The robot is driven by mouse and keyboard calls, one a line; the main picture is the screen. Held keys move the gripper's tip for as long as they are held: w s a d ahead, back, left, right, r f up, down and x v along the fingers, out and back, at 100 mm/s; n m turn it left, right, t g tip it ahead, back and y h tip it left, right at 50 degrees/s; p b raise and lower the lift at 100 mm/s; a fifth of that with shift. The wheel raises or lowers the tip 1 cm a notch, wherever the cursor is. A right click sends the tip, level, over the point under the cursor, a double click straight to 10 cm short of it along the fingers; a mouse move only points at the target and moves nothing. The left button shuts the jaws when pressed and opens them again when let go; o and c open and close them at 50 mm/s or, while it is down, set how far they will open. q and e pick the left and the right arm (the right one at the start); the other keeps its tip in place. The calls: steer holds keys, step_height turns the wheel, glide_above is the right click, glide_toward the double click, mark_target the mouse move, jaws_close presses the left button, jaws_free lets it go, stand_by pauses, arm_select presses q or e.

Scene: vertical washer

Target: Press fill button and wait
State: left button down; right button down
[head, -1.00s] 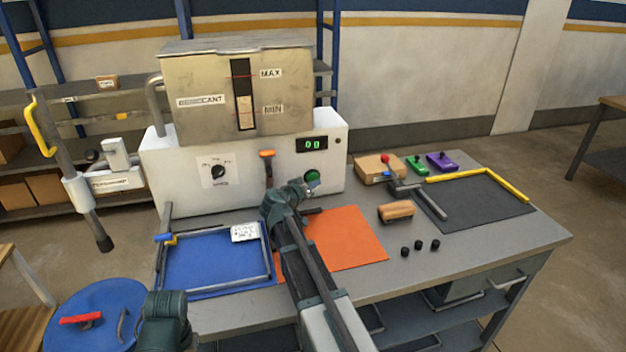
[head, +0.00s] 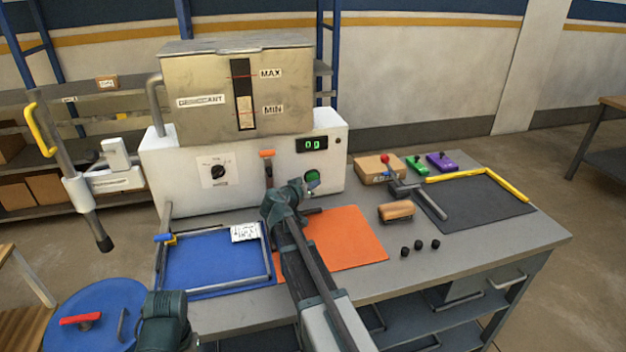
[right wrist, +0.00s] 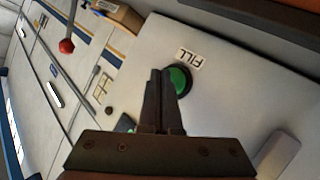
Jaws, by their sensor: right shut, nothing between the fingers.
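The round green button (right wrist: 181,79) with a FILL label (right wrist: 190,57) beside it is on the white front panel. In the head view the green button (head: 313,174) sits below the green digital display (head: 313,144), which appears to read zeros. My right gripper (right wrist: 163,74) is shut and empty, its fingertips overlapping the button's edge in the right wrist view. I cannot tell whether they touch it. In the head view my right gripper (head: 311,186) is just at the button.
A dial (head: 218,171) and an orange-topped lever (head: 267,155) are on the panel left of the button. A blue tray (head: 205,262), orange mat (head: 350,238) and dark mat (head: 480,212) lie on the bench. A brown-handled tool (head: 396,210) and small black knobs (head: 420,246) lie right.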

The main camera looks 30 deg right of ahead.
steer(key=shift+w, duration=0.1)
stand_by(0.3)
steer(key=shift+w+d, duration=0.15)
steer(key=shift+w, duration=0.2)
steer(key=shift+w+d, duration=0.1)
steer(key=shift+w, duration=0.4)
stand_by(0.8)
steer(key=shift+s, duration=0.2)
steer(key=shift+s+a, duration=0.25)
steer(key=shift+s, duration=0.5)
steer(key=shift+s+a, duration=0.2)
steer(key=shift+s, duration=0.6)
steer(key=shift+s+a, duration=0.15)
steer(key=shift+s, duration=0.7)
steer(key=shift+s+a, duration=0.2)
steer(key=shift+s, duration=0.6)
